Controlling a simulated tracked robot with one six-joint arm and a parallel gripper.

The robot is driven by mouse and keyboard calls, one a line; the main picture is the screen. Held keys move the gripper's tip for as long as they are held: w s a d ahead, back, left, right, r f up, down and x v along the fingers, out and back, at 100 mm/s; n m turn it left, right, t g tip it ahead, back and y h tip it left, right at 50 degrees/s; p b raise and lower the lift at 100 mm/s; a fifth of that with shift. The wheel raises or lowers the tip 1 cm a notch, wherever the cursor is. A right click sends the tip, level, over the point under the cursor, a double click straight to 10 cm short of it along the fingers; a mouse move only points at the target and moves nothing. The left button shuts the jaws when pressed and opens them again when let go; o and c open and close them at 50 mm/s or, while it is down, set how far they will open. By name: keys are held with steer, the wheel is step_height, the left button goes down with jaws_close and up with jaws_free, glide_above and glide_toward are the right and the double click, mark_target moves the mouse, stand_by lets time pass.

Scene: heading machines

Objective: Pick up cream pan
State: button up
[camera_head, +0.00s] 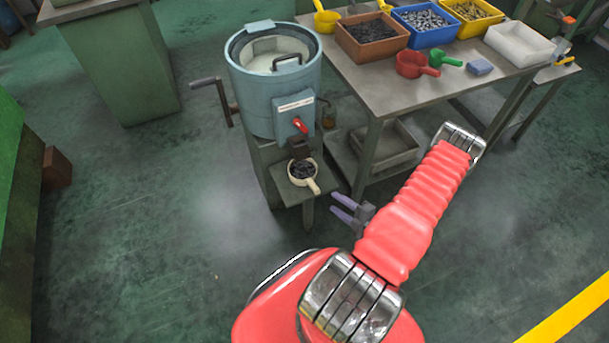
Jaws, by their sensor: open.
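The cream pan (304,174) is a small round pan with a short handle (314,188) pointing down and slightly right. It sits on a small grey shelf below the spout of the blue-grey machine and holds dark pieces. My gripper (337,205) is just right of the pan and a little lower in the picture, with its two purple-grey fingers pointing left toward the handle. The fingers are apart, with nothing between them. A gap shows between the fingertips and the handle.
Open green floor lies at left and front.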

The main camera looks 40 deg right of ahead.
glide_toward(310, 185)
steer(key=w+f, duration=0.2)
steer(key=shift+w, duration=0.6)
steer(key=shift+w, duration=0.1)
steer(key=shift+x, duration=2.45)
steer(key=shift+d+r, duration=0.1)
steer(key=shift+d, duration=0.05)
jaws_close()
